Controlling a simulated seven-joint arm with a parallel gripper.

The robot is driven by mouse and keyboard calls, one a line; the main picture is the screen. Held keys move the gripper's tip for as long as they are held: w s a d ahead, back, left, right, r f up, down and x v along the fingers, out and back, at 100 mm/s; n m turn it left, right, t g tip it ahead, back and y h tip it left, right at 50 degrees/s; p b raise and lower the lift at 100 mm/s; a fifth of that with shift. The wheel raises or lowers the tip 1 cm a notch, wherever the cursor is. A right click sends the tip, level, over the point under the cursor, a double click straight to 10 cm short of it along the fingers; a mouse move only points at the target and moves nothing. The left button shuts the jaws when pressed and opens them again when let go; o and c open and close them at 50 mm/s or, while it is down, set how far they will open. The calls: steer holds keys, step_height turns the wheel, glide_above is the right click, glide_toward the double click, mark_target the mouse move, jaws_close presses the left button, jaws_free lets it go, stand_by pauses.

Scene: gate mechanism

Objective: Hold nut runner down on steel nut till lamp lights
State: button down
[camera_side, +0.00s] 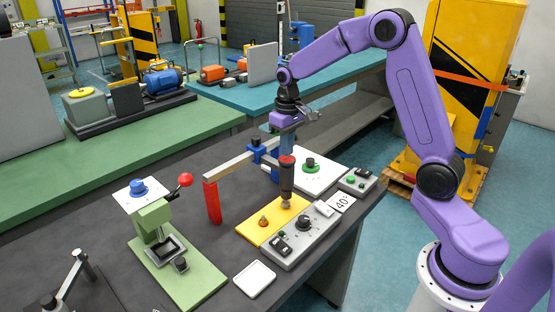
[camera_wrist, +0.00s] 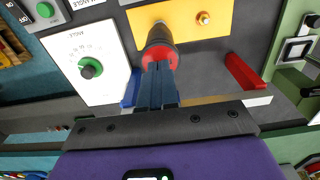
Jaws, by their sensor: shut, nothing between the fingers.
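The nut runner (camera_side: 287,180) is a dark upright cylinder with a red cap, standing over the yellow plate (camera_side: 250,233). Its lower end is at a small silvery part (camera_side: 286,204); I cannot tell socket from steel nut there. In the wrist view the nut runner (camera_wrist: 160,46) hides whatever is under it. My gripper (camera_side: 287,154) points down, shut and empty, with its fingertips at the red cap, seemingly touching it. The shut fingers also show in the wrist view (camera_wrist: 158,68). A brass-coloured nut (camera_side: 263,221) sits on the plate beside the runner. I cannot make out a lit lamp.
A grey control box (camera_side: 304,224) with a black knob stands right beside the plate. A red post (camera_side: 212,200) with a grey bar and blue clamp is close behind. A white angle panel (camera_side: 318,180) and green press (camera_side: 165,240) flank the spot.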

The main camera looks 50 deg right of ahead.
mark_target(287, 159)
steer(key=shift+f, duration=2.5)
steer(key=shift+s, duration=0.1)
stand_by(0.8)
steer(key=shift+r, duration=5.05)
steer(key=s+a+n, duration=0.6)
steer(key=s+a, duration=0.6)
steer(key=s, duration=0.2)
steer(key=s+f+n, duration=0.1)
steer(key=s+n, duration=0.5)
steer(key=s, duration=1.3)
steer(key=shift+d+f+n, duration=0.3)
steer(key=shift+d+f, duration=0.05)
steer(key=shift+f, duration=0.05)
